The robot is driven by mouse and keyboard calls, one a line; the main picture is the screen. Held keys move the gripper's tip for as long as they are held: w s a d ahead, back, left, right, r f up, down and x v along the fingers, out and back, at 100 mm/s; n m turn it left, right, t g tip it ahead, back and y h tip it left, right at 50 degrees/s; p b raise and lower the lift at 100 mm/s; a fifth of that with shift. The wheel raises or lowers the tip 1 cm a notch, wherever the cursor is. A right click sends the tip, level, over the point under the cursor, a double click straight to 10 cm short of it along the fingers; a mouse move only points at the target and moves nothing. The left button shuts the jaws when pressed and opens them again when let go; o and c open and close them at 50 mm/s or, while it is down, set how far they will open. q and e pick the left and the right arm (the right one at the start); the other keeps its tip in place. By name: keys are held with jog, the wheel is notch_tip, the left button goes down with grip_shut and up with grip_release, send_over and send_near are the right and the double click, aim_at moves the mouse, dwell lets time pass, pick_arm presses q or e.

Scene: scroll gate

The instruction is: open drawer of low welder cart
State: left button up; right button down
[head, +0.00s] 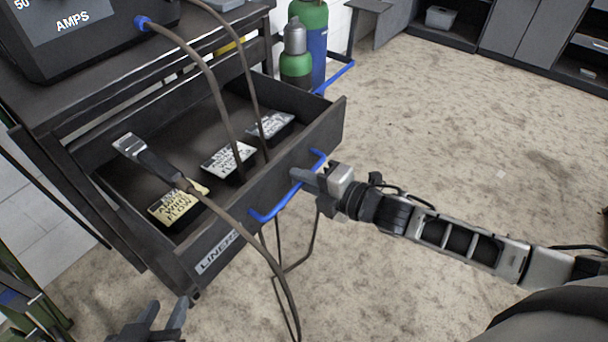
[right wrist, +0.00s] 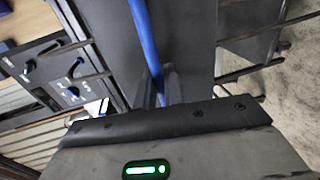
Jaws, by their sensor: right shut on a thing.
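The welder cart's dark drawer (head: 325,130) is pulled out, and its inside shows. Several labelled boxes, such as a yellow one (head: 175,206) and a white one (head: 228,158), lie in it. A blue handle (head: 268,214) runs along the drawer front. My right gripper (head: 306,181) is shut on the blue handle near its right end. In the right wrist view the blue handle (right wrist: 142,35) runs down between the fingers (right wrist: 162,85). My left gripper (head: 160,322) is at the bottom edge, below the drawer and apart from it, with its fingers spread.
A welder (head: 70,35) stands on the cart top. Brown cables hang from it across the drawer and down to the floor. Green and blue gas cylinders (head: 297,65) stand behind the cart. Grey cabinets (head: 520,30) line the back. The floor (head: 480,150) at right is clear.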

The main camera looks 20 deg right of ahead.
pick_arm(q)
jog(key=shift+s+f, duration=0.1)
pick_arm(e)
jog(key=c, duration=1.6)
grip_release()
jog(key=shift+c, duration=0.2)
jog(key=shift+s+d, duration=0.1)
jog(key=shift+s, duration=0.05)
pick_arm(q)
jog(key=shift+r+p, duration=0.4)
jog(key=shift+p, duration=0.45)
pick_arm(e)
jog(key=v, duration=1.5)
jog(key=shift+s, duration=0.3)
jog(key=shift+d+r, duration=0.1)
jog(key=shift+d, duration=0.05)
